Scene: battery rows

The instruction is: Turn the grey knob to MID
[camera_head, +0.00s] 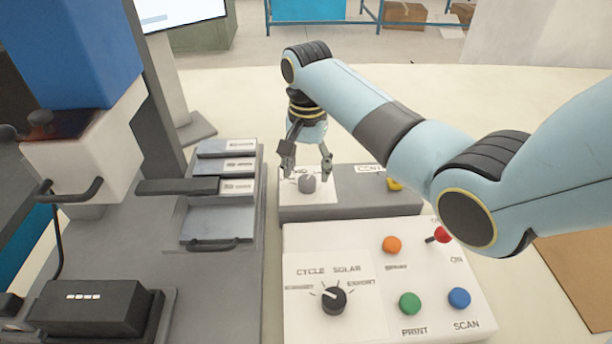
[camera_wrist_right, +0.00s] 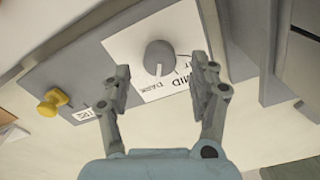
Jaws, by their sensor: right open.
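The grey knob (camera_head: 307,183) sits on a white label plate (camera_head: 322,196) at the left end of a grey box. In the right wrist view the knob (camera_wrist_right: 159,57) stands beyond the fingertips, with "MID" and "DARK" printed beside it; a third label is partly cut off. In the right wrist view my right gripper (camera_wrist_right: 163,85) is empty and apart from the knob. My left gripper is not in view.
A yellow knob (camera_wrist_right: 53,102) is on the same grey box (camera_head: 345,206). In front is a white panel (camera_head: 370,320) with a black knob (camera_head: 333,299), orange button (camera_head: 392,245), green button (camera_head: 410,303), blue button (camera_head: 459,298) and red-tipped lever (camera_head: 441,235). A grey machine stands left.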

